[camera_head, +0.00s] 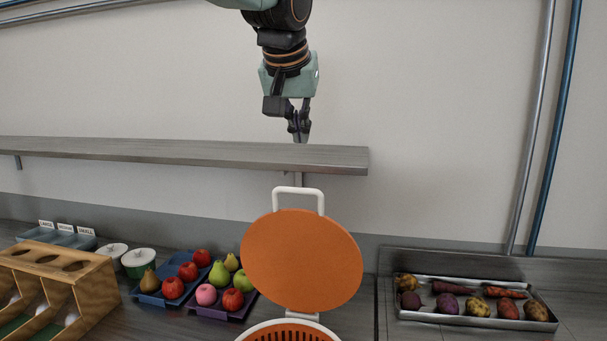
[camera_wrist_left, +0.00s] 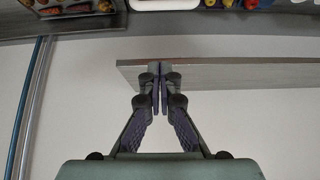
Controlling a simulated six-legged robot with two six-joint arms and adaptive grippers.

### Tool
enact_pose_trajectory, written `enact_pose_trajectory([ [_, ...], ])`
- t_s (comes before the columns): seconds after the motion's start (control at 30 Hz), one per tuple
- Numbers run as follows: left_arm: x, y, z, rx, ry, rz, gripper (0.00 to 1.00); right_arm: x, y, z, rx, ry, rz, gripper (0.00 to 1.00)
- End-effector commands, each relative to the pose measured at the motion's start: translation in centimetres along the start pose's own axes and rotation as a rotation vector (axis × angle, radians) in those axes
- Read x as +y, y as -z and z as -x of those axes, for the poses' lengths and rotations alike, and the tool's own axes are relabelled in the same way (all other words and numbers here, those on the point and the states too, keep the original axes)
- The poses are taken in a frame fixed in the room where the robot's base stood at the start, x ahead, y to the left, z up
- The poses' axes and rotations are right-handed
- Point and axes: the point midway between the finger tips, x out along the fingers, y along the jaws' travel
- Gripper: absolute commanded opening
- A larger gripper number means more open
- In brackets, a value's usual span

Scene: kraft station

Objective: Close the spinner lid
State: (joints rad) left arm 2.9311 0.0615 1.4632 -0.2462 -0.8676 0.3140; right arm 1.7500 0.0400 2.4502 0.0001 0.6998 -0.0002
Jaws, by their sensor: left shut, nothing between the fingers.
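The spinner lid (camera_head: 302,262) is a round orange disc with a white handle loop (camera_head: 298,191) at its top. It stands raised, tilted up from a white hinge piece at its lower edge. The spinner (camera_head: 288,335) below has a white rim and an orange slotted basket, cut off by the bottom of the head view. My left gripper (camera_head: 300,138) hangs above the lid's handle, apart from it, in front of the wall shelf. It is shut and empty; its fingertips (camera_wrist_left: 160,70) meet in the left wrist view. My right gripper is not in view.
A grey wall shelf (camera_head: 180,152) runs behind my left gripper. Blue and purple fruit trays, lidded pots and a wooden dispenser (camera_head: 60,280) stand at left. A metal tray (camera_head: 480,322) of root vegetables lies at right. Pipes (camera_head: 540,120) run up the wall.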

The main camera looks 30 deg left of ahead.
Motion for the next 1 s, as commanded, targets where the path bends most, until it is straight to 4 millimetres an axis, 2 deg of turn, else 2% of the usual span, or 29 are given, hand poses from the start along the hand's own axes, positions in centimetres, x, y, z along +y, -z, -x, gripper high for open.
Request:
enact_pose_trajectory([
  [0.17, -0.1, -0.3, -1.2, -0.012, 0.003, 0.011, 0.0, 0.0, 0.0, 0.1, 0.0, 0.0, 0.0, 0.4],
  [0.7, 0.0, -0.1, -10.3, -0.009, 0.003, 0.012, 0.0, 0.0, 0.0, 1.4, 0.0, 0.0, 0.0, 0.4],
  [1.0, 0.1, -2.6, -9.1, -0.005, 0.002, 0.011, 0.0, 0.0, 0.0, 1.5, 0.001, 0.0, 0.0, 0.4],
])
